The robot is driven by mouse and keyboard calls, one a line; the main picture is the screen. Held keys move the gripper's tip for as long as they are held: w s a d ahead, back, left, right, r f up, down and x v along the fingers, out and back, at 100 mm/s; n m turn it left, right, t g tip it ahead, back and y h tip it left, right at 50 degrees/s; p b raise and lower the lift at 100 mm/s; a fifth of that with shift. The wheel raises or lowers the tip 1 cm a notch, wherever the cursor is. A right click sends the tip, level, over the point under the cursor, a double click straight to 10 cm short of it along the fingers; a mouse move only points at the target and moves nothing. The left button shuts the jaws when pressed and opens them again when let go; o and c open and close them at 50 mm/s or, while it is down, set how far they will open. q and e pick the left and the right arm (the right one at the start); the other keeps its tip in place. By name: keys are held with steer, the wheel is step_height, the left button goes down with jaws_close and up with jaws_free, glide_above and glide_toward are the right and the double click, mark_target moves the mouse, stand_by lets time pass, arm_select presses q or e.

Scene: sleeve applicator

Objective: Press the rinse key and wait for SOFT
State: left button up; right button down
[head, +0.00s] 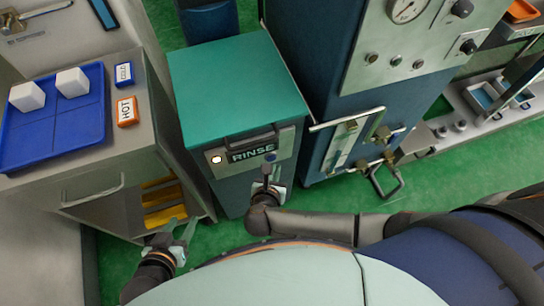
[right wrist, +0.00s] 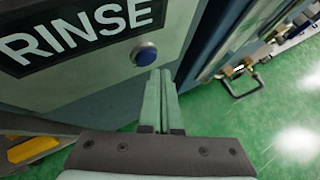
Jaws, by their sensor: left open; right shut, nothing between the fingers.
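The teal-topped cabinet (head: 240,85) has a dark sign (head: 252,151) reading RINSE on its front. The sign fills the upper left of the right wrist view (right wrist: 75,30). A round blue key (right wrist: 145,54) sits just below the sign's right end. A pale round lamp (head: 216,159) with an orange rim is left of the sign. My right gripper (head: 268,172) is shut and empty, its fingertips (right wrist: 160,72) close to the key, slightly below and right of it; I cannot tell whether they touch. My left gripper (head: 183,230) is open, low by the left counter.
A blue tray (head: 50,143) with two white blocks, a blue tag (head: 124,74) and an orange HOT tag (head: 127,111) lie on the left counter. A tall blue machine (head: 330,100) with a gauge and bar handle stands right of the cabinet. Green floor is open below.

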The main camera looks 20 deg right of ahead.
steer(key=s+p, duration=0.3)
steer(key=s, duration=0.2)
steer(key=shift+d, duration=0.1)
stand_by(0.3)
steer(key=shift+s+f, duration=0.15)
steer(key=shift+s, duration=0.05)
stand_by(0.5)
